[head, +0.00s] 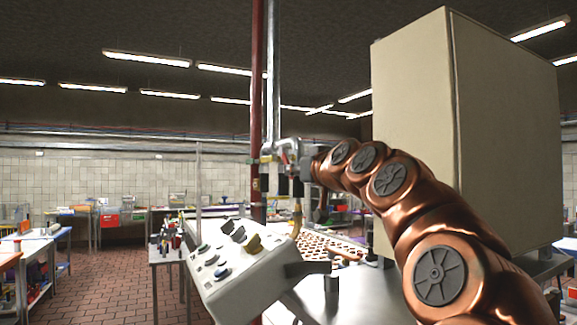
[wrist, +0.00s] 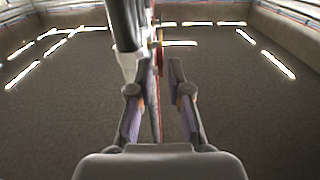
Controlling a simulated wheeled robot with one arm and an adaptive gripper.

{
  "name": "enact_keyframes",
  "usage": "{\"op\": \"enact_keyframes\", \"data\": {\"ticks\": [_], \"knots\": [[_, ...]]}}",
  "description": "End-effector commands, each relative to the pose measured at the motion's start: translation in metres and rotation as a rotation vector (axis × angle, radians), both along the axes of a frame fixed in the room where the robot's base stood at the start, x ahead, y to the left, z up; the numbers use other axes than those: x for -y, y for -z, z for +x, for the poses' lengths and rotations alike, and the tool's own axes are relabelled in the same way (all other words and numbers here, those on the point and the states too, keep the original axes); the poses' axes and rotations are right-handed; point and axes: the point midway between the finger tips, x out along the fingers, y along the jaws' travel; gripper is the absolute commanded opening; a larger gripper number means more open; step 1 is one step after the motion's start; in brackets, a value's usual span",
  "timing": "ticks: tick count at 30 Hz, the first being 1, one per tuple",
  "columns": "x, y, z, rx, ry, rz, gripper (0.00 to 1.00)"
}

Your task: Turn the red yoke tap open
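The red yoke tap (wrist: 159,37) shows in the wrist view as a thin red strip, nearly edge-on, beside the pale pipe fitting. In the head view, a small red part of it (head: 286,158) shows at the fitting on the silver pipe, largely covered by my gripper (head: 292,168). My gripper (wrist: 161,74) is open in the wrist view, with a gap between its two fingers. The red strip lies in line with this gap, near the left fingertip. I cannot tell whether they touch.
A silver pipe (head: 273,75) and a dark red pipe (head: 257,90) rise beside the tap. A white control box (head: 232,275) with knobs stands below. A large beige cabinet (head: 411,110) stands behind my arm at right. Work tables line the back wall.

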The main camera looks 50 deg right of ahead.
Motion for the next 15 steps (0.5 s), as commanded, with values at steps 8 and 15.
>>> {"op": "enact_keyframes", "data": {"ticks": [8,15], "knots": [[0.01,0.0,0.032,-0.002,-0.002,0.002,0.18],[0.009,0.001,0.034,-0.001,-0.004,0.0,0.18]]}}
